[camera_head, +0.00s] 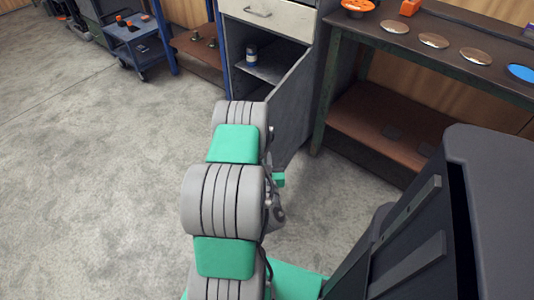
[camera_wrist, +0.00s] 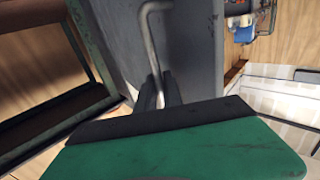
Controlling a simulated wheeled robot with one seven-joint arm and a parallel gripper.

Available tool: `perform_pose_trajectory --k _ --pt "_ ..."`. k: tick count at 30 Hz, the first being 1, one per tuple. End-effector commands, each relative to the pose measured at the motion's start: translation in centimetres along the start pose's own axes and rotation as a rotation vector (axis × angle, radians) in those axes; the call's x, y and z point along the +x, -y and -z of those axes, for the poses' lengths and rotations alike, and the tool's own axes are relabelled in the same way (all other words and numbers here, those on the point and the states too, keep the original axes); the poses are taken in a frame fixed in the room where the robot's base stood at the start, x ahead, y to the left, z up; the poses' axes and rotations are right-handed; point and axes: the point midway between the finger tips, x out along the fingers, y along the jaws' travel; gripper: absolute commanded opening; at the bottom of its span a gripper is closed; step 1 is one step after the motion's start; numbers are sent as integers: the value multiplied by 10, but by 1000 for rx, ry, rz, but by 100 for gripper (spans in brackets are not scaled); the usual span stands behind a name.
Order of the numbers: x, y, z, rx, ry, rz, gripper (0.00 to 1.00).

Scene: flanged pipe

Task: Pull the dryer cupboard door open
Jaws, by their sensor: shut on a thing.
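The dryer cupboard (camera_head: 229,50) stands at the top middle of the head view, below a cream drawer front. Its grey door (camera_head: 292,105) is swung outward on the right side, so the inside shows. In the wrist view the door (camera_wrist: 195,50) fills the upper middle, with a bent metal handle (camera_wrist: 150,35) on it. My gripper (camera_wrist: 158,88) has its dark fingers shut on the lower part of this handle. In the head view my arm hides the fingers and the handle.
A blue and white can (camera_head: 251,54) stands on the cupboard's shelf. A workbench (camera_head: 345,30) with metal discs is close on the door's right. A blue cart (camera_head: 135,45) stands at the far left. The concrete floor at left is clear.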

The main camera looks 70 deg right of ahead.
Motion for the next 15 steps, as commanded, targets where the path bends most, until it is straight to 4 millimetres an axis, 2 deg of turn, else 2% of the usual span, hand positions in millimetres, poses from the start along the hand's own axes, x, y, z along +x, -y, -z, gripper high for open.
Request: perform_pose_trajectory --k 1,9,10,15 --pt "4 0 5 -2 -14 2 0" --pt "3 1 5 -2 -13 4 0" --pt "3 1 5 -2 -13 4 12" --pt "2 1 3 -1 -8 3 25"
